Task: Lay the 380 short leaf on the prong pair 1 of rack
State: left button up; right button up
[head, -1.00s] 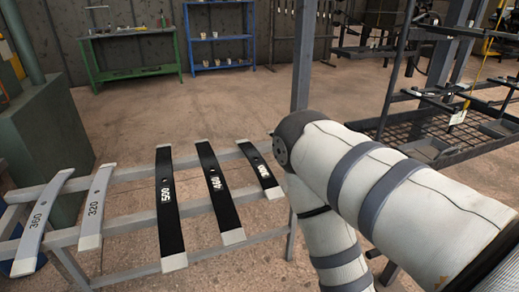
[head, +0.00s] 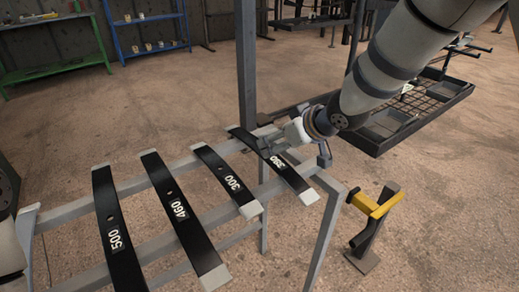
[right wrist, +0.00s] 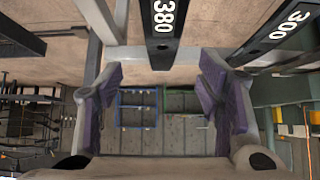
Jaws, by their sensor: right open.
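The 380 leaf (head: 290,177), black with pale ends, lies across the two grey rails of a stand, at the right end of the row in the head view. My right gripper (head: 287,141) is at the far half of this leaf and partly covers it. In the right wrist view, the 380 leaf (right wrist: 161,35) enters from the top, between the two open purple-padded fingers of my right gripper (right wrist: 160,92). Whether a finger touches it I cannot tell. The dark rack (head: 455,92) stands at the back right; its prong numbers are not readable. My left gripper is not in view.
The 300 leaf (head: 228,180) lies just left of the 380 leaf, with the 460 leaf (head: 183,215) and 500 leaf (head: 117,240) further left. A yellow-topped post (head: 372,205) stands right of the stand. A grey upright (head: 246,70) rises behind it. Open floor lies beyond.

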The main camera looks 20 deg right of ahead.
aim_at(264, 149)
jog(key=x, duration=0.5)
jog(key=b+x, duration=0.1)
jog(key=x, duration=0.1)
jog(key=shift+s+a+f, duration=0.1)
jog(key=shift+s+f, duration=0.05)
jog(key=shift+f, duration=0.4)
jog(key=shift+a, duration=0.1)
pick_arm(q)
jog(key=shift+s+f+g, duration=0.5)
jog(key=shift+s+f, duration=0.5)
pick_arm(e)
jog(key=shift+w+r, duration=0.1)
jog(key=shift+w, duration=0.15)
grip_shut()
jog(key=shift+r, duration=0.1)
